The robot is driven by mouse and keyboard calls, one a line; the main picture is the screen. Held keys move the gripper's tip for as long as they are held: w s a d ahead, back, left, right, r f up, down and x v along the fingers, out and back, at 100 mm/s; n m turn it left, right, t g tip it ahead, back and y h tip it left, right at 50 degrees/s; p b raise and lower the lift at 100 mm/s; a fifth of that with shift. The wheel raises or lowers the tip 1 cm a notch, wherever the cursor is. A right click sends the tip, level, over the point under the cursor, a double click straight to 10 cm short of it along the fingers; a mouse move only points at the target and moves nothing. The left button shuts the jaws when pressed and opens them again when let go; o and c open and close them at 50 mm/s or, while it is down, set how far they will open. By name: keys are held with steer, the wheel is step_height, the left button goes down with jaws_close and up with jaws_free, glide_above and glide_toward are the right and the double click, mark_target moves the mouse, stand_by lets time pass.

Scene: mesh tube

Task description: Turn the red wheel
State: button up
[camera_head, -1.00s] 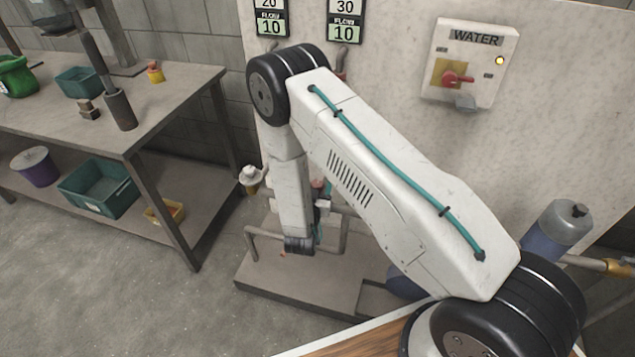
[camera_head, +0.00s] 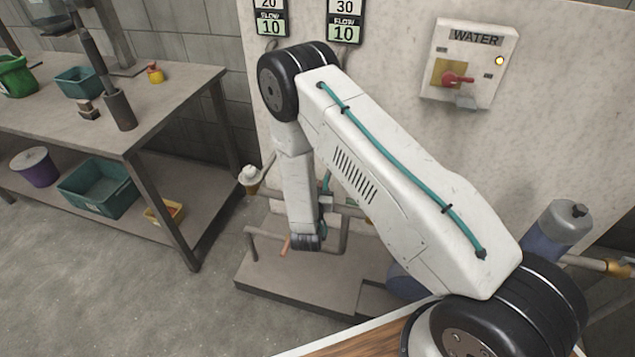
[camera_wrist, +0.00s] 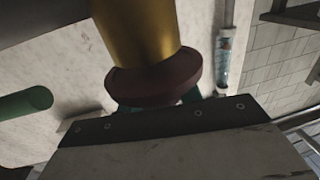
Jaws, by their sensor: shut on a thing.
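In the wrist view a dark red wheel (camera_wrist: 152,82) sits at the end of a thick brass-coloured stem (camera_wrist: 138,30). My gripper (camera_wrist: 157,102) is right up against the wheel, with a teal finger showing at each side of its rim, shut on it. The wide grey gripper body hides the lower part of the wheel. In the head view my arm hangs down over the pipework, and I cannot make out the wheel or the fingers there.
Pipes (camera_head: 345,235) rise from a low grey platform (camera_head: 300,285) below my arm. A water switch box (camera_head: 468,65) and flow signs (camera_head: 345,22) are on the wall panel. A workbench (camera_head: 160,100) stands left, with clear floor (camera_head: 110,285) before it. A green cylinder (camera_wrist: 25,103) is left of the wheel.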

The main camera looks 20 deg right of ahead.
steer(key=shift+a+n+t+y, duration=0.2)
steer(key=shift+n+t+y, duration=0.3)
steer(key=shift+n+y, duration=1.2)
steer(key=shift+a+n+t+y, duration=0.15)
steer(key=shift+n+t+y, duration=0.6)
steer(key=shift+y, duration=1.65)
steer(key=shift+n+g, duration=0.25)
steer(key=shift+n, duration=0.1)
steer(key=o, duration=1)
steer(key=s, duration=0.7)
steer(key=shift+s, duration=0.3)
